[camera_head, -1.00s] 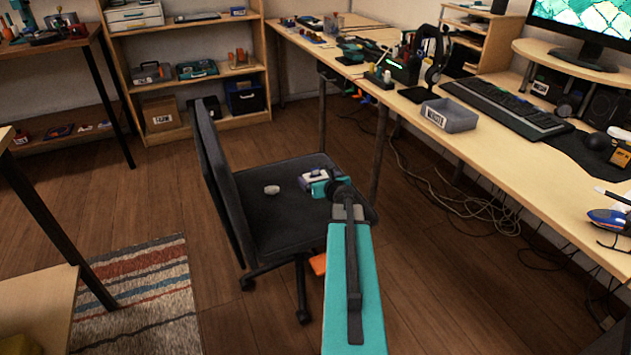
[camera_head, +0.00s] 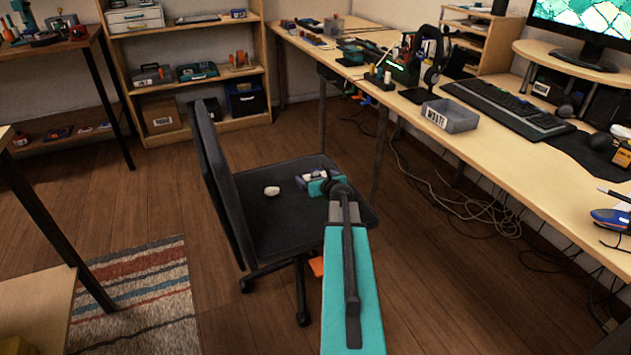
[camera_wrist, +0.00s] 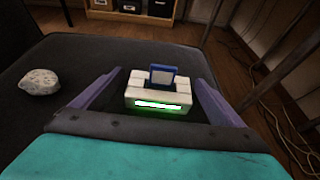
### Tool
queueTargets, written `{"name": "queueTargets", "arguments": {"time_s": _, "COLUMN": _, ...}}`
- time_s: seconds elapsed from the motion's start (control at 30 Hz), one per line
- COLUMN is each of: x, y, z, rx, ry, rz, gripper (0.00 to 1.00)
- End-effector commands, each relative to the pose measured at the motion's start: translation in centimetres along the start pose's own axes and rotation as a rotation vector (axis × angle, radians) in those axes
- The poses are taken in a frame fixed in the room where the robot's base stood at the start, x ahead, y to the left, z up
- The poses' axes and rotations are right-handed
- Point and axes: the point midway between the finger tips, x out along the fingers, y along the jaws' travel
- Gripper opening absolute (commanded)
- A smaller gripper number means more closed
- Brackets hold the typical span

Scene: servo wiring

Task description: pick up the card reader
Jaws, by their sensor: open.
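The card reader (camera_wrist: 158,99) is a small white box with a green-lit strip on its near face and a blue card standing in its top. It sits on the dark seat of the office chair (camera_head: 285,225). In the wrist view my gripper (camera_wrist: 157,82) is open, with one purple finger on each side of the reader. Gaps appear to show between the fingers and the reader, and I cannot tell whether anything touches. In the head view my gripper (camera_head: 318,179) is over the seat and hides most of the reader.
A pale, rounded lump (camera_head: 271,190) lies on the seat left of the reader. The chair's backrest (camera_head: 215,185) rises at the left. Cables (camera_head: 480,210) lie on the floor beneath.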

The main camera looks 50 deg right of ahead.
Motion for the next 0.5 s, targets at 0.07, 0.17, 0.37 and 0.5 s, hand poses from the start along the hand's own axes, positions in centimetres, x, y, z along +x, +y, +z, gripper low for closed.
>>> {"name": "queueTargets", "arguments": {"time_s": 0.07, "x": 0.00, "y": -0.01, "z": -0.01, "rx": 0.000, "ry": 0.000, "rz": 0.000, "gripper": 0.82}}
{"name": "queueTargets", "arguments": {"time_s": 0.17, "x": 0.00, "y": -0.01, "z": -0.02, "rx": 0.000, "ry": 0.000, "rz": 0.000, "gripper": 0.65}}
{"name": "queueTargets", "arguments": {"time_s": 0.37, "x": 0.00, "y": -0.02, "z": 0.00, "rx": 0.000, "ry": 0.000, "rz": 0.000, "gripper": 0.47}}
{"name": "queueTargets", "arguments": {"time_s": 0.5, "x": -0.01, "y": -0.02, "z": 0.02, "rx": 0.000, "ry": 0.000, "rz": 0.000, "gripper": 0.47}}
